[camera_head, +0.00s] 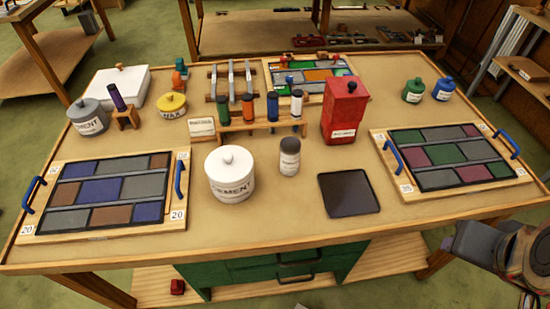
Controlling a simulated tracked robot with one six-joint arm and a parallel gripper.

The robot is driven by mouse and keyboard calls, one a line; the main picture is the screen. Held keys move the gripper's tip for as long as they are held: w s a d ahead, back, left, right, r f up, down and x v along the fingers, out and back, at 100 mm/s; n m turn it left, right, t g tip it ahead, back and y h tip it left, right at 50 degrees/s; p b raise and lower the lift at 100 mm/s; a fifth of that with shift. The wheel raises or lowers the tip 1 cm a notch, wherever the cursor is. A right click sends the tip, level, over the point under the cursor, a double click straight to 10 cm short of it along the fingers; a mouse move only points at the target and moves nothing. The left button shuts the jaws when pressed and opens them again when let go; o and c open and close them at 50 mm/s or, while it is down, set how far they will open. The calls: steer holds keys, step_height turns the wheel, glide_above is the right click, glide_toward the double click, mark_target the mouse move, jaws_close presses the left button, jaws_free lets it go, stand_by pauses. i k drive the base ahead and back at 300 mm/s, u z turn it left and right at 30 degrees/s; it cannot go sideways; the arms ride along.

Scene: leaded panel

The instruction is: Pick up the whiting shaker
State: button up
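A small white-and-grey cylinder with a dark cap (289,158) stands upright near the front middle of the table. It looks like the whiting shaker, but its label is too small to read. Part of my arm shows at the lower right, beyond the table's front right edge. My gripper (452,243) seems to be the dark grey end there, well to the right of the shaker and apart from it. I cannot make out its fingers or whether it is open.
A white cement jar (230,180) stands left of the shaker, a dark square pad (348,193) right of it. Behind are a wooden rack (232,130) of coloured bottles and a red box (343,115). Framed panels lie left (105,230) and right (460,190).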

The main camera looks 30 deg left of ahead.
mark_target(290, 147)
steer(key=u, duration=1.4)
